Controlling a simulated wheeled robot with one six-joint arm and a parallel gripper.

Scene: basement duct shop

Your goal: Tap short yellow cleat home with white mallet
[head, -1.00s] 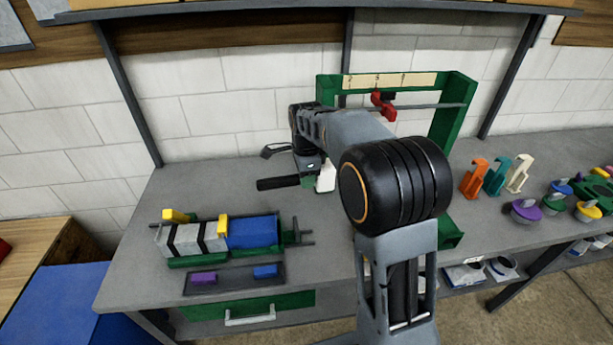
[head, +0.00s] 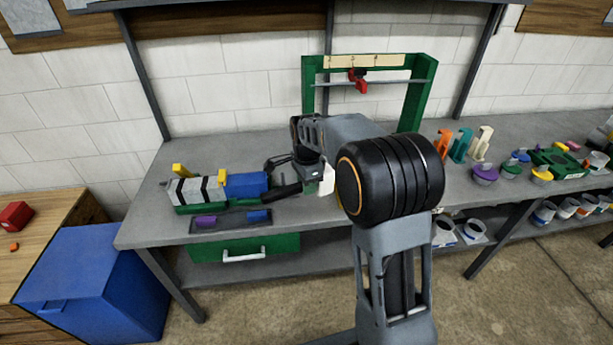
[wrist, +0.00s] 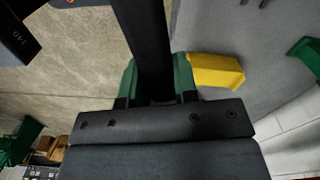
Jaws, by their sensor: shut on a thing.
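My gripper (head: 308,184) is shut on the black handle (wrist: 150,45) of the white mallet (head: 327,180), the handle lying between its green pads. The mallet is above the bench, right of the duct pieces. A grey duct with black bands (head: 192,190) butts against a blue duct (head: 246,184) on a green base. One yellow cleat (head: 222,176) stands at their seam; another yellow piece (head: 180,170) sits at the back left. Which is the short one, I cannot tell. A yellow trough-shaped piece (wrist: 215,70) shows beside my gripper in the wrist view.
A dark tray (head: 232,220) with a purple and a blue block lies in front of the ducts. A green frame (head: 418,95) with a red clamp (head: 359,82) stands behind my arm. Orange, teal and cream hooks (head: 482,143) stand right. A blue bin (head: 90,280) is left of the bench.

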